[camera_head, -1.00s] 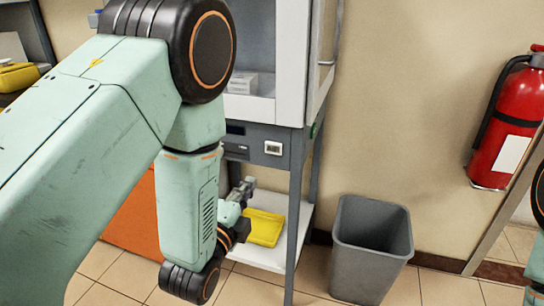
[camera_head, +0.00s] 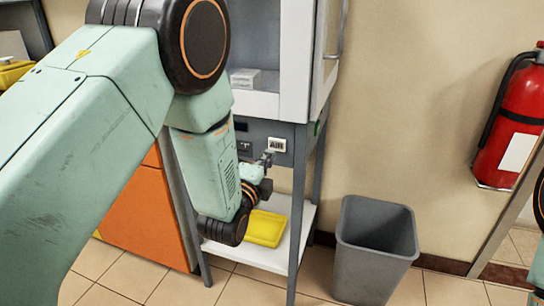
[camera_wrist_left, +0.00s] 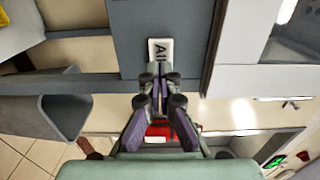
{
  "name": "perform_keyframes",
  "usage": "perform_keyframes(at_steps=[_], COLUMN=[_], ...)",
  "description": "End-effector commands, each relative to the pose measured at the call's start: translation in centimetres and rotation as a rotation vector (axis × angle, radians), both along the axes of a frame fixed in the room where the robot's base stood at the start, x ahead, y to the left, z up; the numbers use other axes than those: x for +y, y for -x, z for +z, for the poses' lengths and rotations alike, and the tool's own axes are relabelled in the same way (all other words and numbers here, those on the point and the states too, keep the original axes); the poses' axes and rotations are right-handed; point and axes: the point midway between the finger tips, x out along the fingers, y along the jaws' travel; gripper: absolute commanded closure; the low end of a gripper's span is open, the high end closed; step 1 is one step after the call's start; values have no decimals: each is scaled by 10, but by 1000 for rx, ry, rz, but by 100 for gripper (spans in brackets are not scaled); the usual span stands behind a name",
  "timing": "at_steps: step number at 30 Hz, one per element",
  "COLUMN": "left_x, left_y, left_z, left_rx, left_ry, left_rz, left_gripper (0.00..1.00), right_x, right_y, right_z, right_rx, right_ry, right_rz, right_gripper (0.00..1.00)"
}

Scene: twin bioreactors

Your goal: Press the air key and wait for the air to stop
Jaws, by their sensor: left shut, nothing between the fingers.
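The air key (camera_head: 277,145) is a small white square marked AIR on the dark grey front panel under the cabinet. In the left wrist view the air key (camera_wrist_left: 160,48) lies just past my fingertips, with its lower part hidden behind them. My left gripper (camera_head: 267,158) is shut and empty, just below and left of the key in the head view. It also shows in the left wrist view (camera_wrist_left: 157,75) with its fingers together. I cannot tell whether the fingertips touch the key. My right gripper is out of view.
A white lower shelf (camera_head: 250,254) holds a yellow tray (camera_head: 265,228). A grey bin (camera_head: 374,250) stands on the tiled floor to the right. A red fire extinguisher (camera_head: 511,125) hangs on the wall. An orange cabinet (camera_head: 150,222) stands at left.

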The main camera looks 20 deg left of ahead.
Motion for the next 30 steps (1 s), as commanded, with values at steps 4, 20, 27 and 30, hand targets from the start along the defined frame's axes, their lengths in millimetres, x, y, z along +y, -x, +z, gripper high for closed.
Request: perform_keyframes(at_steps=[4,20,27,30], left_x=[0,-1,-1,-2], left_y=[-22,-37,-50,-56], left_z=[-1,0,1,1], left_rx=[-3,0,-2,-3], left_ry=[1,0,1,0], left_rz=[0,0,0,0], left_gripper=[100,100,100,100], right_x=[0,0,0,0], right_y=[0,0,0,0], right_z=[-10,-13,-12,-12], right_rx=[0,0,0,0], right_ry=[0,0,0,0], right_rz=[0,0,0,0], right_gripper=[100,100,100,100])
